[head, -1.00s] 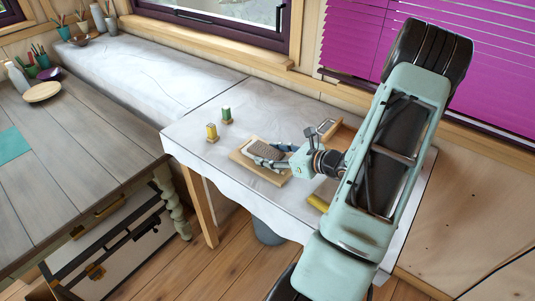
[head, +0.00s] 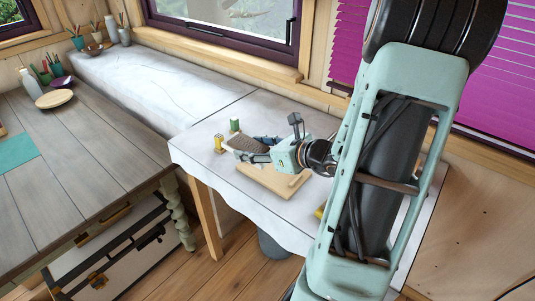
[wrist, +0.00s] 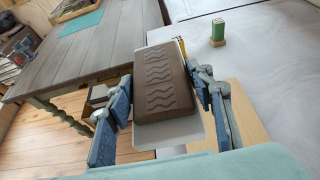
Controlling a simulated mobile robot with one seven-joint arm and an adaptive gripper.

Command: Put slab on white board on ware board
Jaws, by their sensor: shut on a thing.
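A brown slab (wrist: 165,75) with a tread-like pattern lies on a white board (wrist: 168,134), which shows beyond its edges. In the head view the slab (head: 248,144) is held above the table, a little tilted. My gripper (wrist: 166,82) is shut on the slab with its white board, one blue finger on each side; the exact contact is hard to see. A pale wooden board (head: 277,184) lies on the white-covered table below and to the right of the slab. It also shows in the wrist view (wrist: 248,120). I cannot tell whether it is the ware board.
Small yellow (head: 218,143) and green (head: 234,125) blocks stand on the white-covered table (head: 205,158), close to the slab. A grey plank table (head: 85,145) to the left has broad free room, a teal mat (head: 14,151) and a round wooden plate (head: 55,98).

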